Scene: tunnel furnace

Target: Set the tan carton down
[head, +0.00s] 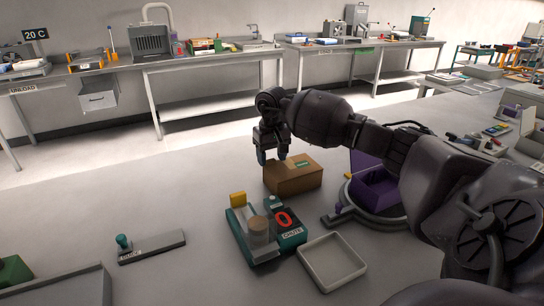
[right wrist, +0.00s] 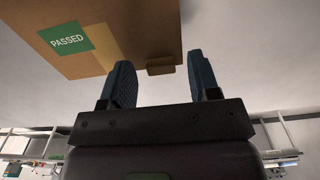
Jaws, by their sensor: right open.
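The tan carton (head: 296,181) appears to rest on the grey table in the middle of the head view. A green label is on its top. In the right wrist view the carton (right wrist: 130,55) fills the upper left, with its label reading PASSED. My right gripper (head: 272,160) is above the carton's left end in the head view, fingers pointing down. In the right wrist view its two blue fingers (right wrist: 160,82) are apart, with a small brown tab of the carton showing between their tips. I cannot tell whether they touch the carton. My left gripper is not in view.
A purple open box (head: 375,187) on a round base is close on the right.

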